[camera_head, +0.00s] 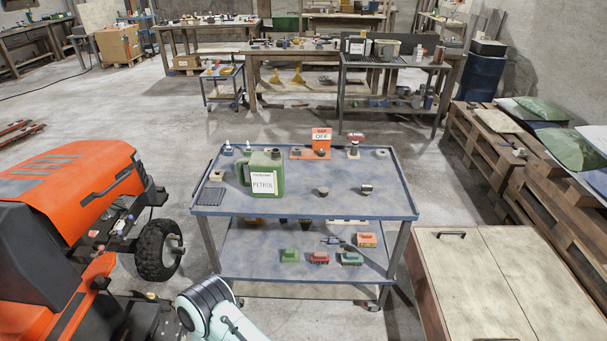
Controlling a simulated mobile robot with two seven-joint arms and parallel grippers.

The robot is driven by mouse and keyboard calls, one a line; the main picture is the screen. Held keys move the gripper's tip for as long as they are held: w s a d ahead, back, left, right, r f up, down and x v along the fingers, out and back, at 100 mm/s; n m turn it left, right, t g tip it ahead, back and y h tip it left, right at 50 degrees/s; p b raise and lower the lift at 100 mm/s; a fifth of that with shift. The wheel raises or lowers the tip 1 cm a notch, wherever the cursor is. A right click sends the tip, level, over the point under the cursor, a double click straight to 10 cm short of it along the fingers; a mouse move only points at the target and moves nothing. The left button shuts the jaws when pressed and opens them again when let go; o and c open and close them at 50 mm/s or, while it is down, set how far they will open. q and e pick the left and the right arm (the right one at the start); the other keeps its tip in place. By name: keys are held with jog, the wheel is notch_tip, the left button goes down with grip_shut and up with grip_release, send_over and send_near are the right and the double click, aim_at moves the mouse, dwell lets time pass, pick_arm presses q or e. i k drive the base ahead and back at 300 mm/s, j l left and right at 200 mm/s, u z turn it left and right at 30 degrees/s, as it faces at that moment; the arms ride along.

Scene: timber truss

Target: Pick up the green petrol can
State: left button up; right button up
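The green petrol can (264,174) stands upright on the top shelf of a blue metal cart (350,207), left of the middle. It has a white label reading "PETROL", a handle on its left side and a dark cap on top. Part of one of my arms shows at the bottom edge, left of centre, below the cart and apart from the can. No gripper fingers show in this view.
An orange tractor (70,190) with a black wheel (158,250) stands close left of the cart. A red "OFF" box (321,140) and small parts share the cart top. A wooden chest (500,280) and pallets (510,150) are at the right. Workbenches line the back.

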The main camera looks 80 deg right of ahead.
aim_at(266, 169)
jog(key=z, duration=2.35)
jog(key=u, duration=3.2)
jog(key=z, duration=3.2)
